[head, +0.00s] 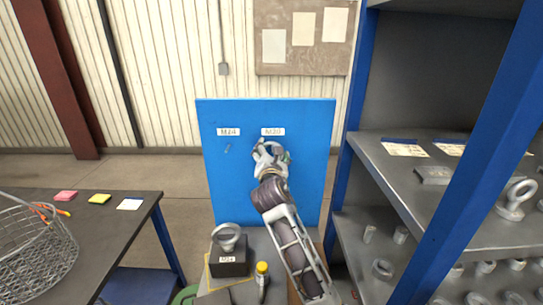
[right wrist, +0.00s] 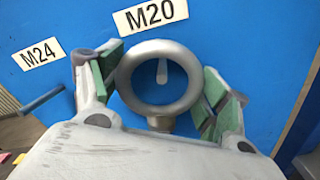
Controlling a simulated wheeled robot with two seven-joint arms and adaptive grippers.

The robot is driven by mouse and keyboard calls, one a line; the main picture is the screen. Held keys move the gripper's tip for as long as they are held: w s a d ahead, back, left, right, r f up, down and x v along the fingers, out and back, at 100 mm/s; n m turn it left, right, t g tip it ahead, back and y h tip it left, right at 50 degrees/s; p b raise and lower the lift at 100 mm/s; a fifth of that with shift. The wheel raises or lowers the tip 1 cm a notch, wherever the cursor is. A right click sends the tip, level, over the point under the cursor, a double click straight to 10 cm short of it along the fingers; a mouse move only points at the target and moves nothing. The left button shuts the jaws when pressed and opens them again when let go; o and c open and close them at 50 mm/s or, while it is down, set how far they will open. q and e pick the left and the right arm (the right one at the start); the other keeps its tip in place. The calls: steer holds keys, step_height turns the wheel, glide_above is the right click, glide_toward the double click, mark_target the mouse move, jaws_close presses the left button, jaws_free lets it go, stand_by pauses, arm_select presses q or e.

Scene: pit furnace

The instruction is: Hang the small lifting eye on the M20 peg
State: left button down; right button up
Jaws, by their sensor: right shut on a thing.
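My right gripper (head: 271,154) is up at the blue board (head: 305,185), under the M20 label (head: 272,132). It is shut on the small lifting eye (right wrist: 192,92), a grey metal ring with a short shank, with a green-padded finger at either side. The ring faces the board. The M20 peg (right wrist: 162,72) shows through its opening; I cannot tell whether the ring is around the peg or still in front of it. The M24 peg (right wrist: 42,100) is bare, left of the gripper under the M24 label (right wrist: 38,53). My left gripper is not in view.
A larger lifting eye (head: 226,233) stands on a dark labelled block (head: 229,263) below the board, beside a yellow-topped item (head: 262,268). A table (head: 110,240) with a wire basket (head: 35,255) is at left. Blue-framed shelves (head: 440,185) with metal parts stand close on the right.

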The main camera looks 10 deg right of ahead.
steer(key=shift+w+d+f+p, duration=0.15)
steer(key=shift+w+f+p, duration=0.1)
steer(key=shift+w+p, duration=0.3)
steer(key=shift+f, duration=0.1)
stand_by(0.5)
steer(key=o, duration=1.4)
steer(key=shift+o, duration=0.2)
steer(key=shift+f, duration=0.1)
steer(key=shift+s, duration=0.1)
